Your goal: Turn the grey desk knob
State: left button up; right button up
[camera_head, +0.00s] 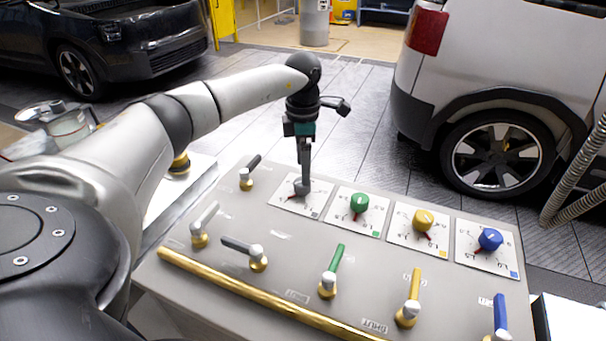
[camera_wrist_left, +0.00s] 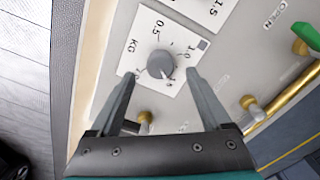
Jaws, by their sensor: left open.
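The grey desk knob (camera_head: 300,189) sits on a white dial plate at the far left of the row of knobs on the desk panel. In the left wrist view the round grey knob (camera_wrist_left: 160,63) lies between and slightly beyond the fingertips, apart from both in the picture. Its plate (camera_wrist_left: 146,40) carries the marks 0.5, 1.0 and KG and a grey square. My left gripper (camera_head: 304,178) points down over the knob, and its fingers partly hide it. In the left wrist view the left gripper (camera_wrist_left: 161,76) is open and empty. My right gripper is not in view.
Green (camera_head: 360,203), yellow (camera_head: 424,219) and blue (camera_head: 490,239) knobs stand to the right on the same panel (camera_head: 290,260). Several levers and a brass rail (camera_head: 260,300) are nearer. A dark lever (camera_head: 250,170) stands left of the gripper. Cars are behind.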

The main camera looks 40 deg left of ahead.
pick_arm(q)
notch_tip(320, 180, up, 11)
jog(key=shift+p, duration=0.45)
